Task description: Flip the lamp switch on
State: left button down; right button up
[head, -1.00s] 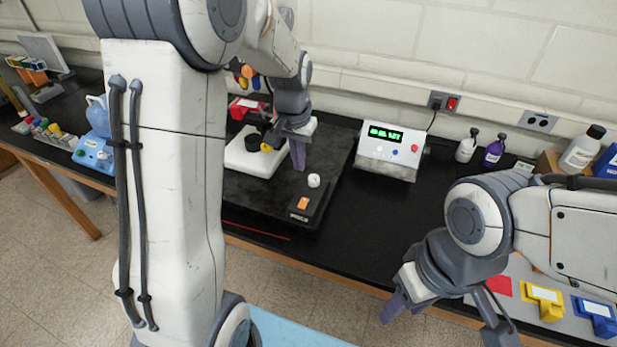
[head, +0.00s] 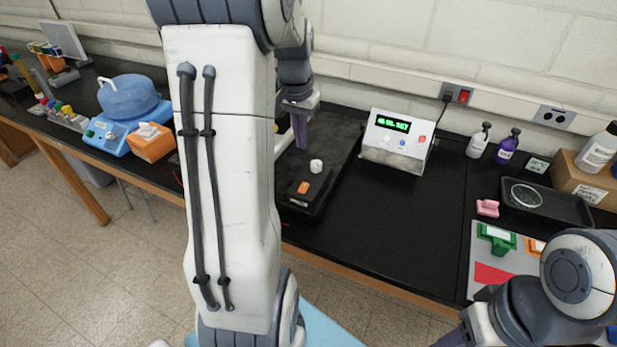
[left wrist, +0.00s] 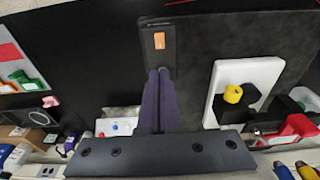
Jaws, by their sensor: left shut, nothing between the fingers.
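An orange rocker switch (head: 303,187) sits on the front end of a dark base (head: 300,203), beside a small white knob (head: 316,166). The switch also shows near the top of the left wrist view (left wrist: 159,40). My left gripper (head: 302,146) hangs over the dark base behind the knob, its purple fingers pointing down. In the left wrist view its fingers (left wrist: 158,74) are together and empty, with their tips just short of the switch in the picture. The knob is hidden there. My right gripper (head: 470,335) is cut off at the bottom right.
A white box with a green display (head: 397,138) stands right of the base. Bottles (head: 507,147) and a black tray (head: 545,205) are farther right. A blue device (head: 110,140) and an orange box (head: 152,143) stand left.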

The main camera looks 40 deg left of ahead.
aim_at(306, 185)
pick_arm(q)
jog(key=f+p, duration=0.1)
jog(key=f, duration=0.3)
jog(key=w+f+p, duration=0.1)
jog(key=f, duration=0.4)
jog(key=f+p, duration=0.1)
jog(key=f, duration=0.3)
jog(key=shift+w+a+f+p, duration=0.15)
jog(key=shift+w+p, duration=0.1)
jog(key=shift+p, duration=0.05)
jog(key=shift+f, duration=0.25)
jog(key=shift+w, duration=0.1)
jog(key=shift+f+b, duration=0.35)
jog(key=shift+r, duration=0.1)
